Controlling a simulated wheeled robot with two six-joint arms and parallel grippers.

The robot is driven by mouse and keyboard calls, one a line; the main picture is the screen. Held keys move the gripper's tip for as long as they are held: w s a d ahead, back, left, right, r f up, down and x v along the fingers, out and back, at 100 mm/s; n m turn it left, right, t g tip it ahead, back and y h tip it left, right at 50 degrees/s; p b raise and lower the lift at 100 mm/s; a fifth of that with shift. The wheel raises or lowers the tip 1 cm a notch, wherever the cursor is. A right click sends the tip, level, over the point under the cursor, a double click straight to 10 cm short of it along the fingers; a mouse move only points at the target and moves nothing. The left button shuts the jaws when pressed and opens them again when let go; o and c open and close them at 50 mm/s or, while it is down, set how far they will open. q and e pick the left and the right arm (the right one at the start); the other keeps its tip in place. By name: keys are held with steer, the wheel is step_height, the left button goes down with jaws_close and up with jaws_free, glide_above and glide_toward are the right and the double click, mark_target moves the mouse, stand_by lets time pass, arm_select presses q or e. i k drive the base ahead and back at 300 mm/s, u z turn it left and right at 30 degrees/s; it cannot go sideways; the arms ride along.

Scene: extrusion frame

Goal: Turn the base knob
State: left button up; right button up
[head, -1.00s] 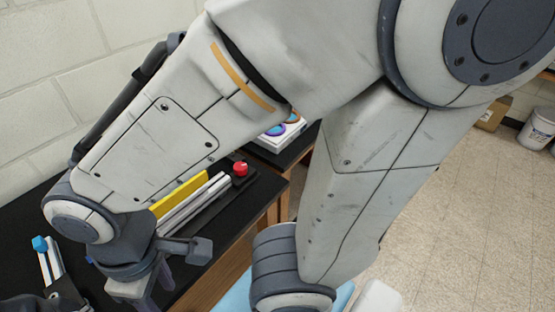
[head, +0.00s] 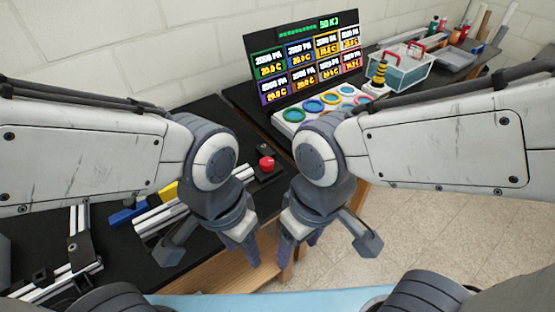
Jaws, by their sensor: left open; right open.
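A red knob (head: 266,163) sits on a small dark base on the black bench, between my two wrists in the picture. I cannot tell for certain that it is the base knob. My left gripper (head: 245,250) points down in front of the bench edge, nearer to me than the red knob. It is open and holds nothing that I can see. My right gripper (head: 298,248) hangs to its right, also open, pointing down and apart from the knob. Neither gripper touches the knob.
A dark display (head: 305,58) stands behind a white panel with coloured rings (head: 293,115). Silver extrusion bars (head: 150,222) and a yellow piece (head: 169,190) lie left of the knob. A clear bin (head: 402,72) stands at the back right. Open floor (head: 420,230) lies to the right.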

mark_target(266, 164)
steer(key=k, duration=1.25)
steer(key=z, duration=0.95)
steer(key=i, duration=1.2)
steer(key=u, duration=0.55)
steer(key=i, duration=0.45)
steer(key=u, duration=0.4)
